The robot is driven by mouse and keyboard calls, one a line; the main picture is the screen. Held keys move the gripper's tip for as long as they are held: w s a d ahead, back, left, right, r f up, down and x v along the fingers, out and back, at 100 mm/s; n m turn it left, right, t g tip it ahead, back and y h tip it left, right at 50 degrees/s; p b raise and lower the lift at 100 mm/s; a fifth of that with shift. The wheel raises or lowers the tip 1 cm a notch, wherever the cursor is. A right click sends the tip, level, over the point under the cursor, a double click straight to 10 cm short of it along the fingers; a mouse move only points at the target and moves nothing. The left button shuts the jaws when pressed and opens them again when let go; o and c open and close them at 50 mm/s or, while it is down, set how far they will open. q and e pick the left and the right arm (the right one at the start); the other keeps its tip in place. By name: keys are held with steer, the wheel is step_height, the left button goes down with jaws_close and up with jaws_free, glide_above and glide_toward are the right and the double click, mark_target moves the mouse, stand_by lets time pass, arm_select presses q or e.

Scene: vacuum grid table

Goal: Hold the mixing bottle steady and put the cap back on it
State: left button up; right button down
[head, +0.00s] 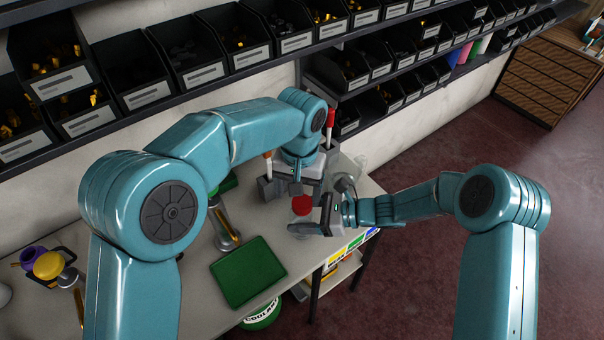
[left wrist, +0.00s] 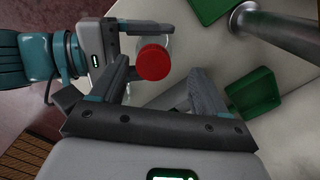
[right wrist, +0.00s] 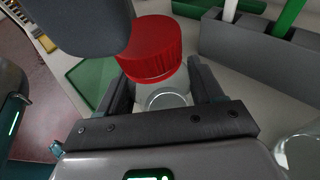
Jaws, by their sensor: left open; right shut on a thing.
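The clear mixing bottle (right wrist: 163,98) stands between the fingers of my right gripper (right wrist: 160,88), which is shut on it. The red cap (right wrist: 152,48) sits on top of the bottle; I cannot tell if it is screwed tight. The cap also shows from above in the left wrist view (left wrist: 152,62) and in the head view (head: 301,204). My left gripper (left wrist: 162,78) is open above the bottle, its fingers apart from the cap. One dark left finger hides part of the cap's left side in the right wrist view.
A green tray (head: 248,272) lies on the table left of the bottle. A grey holder (right wrist: 262,55) with upright tools stands close by. Clear glassware (head: 350,168) is behind. The table's front edge is near my right gripper. Shelves of black bins line the wall.

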mark_target(302, 202)
arm_select(q)
steer(key=n, duration=0.2)
steer(key=r+n, duration=0.1)
steer(key=n, duration=0.2)
steer(key=shift+r, duration=0.1)
steer(key=n, duration=0.2)
steer(key=r+n, duration=0.1)
steer(key=shift+w+d+r+n, duration=0.1)
steer(key=shift+n, duration=0.3)
steer(key=shift+r+n, duration=0.3)
steer(key=shift+n, duration=0.3)
steer(key=shift+w+d+r+t, duration=0.2)
steer(key=shift+r+t, duration=0.1)
steer(key=shift+r, duration=0.35)
steer(key=shift+d+r, duration=0.1)
steer(key=shift+r, duration=0.1)
steer(key=shift+f, duration=0.1)
steer(key=shift+f, duration=3.95)
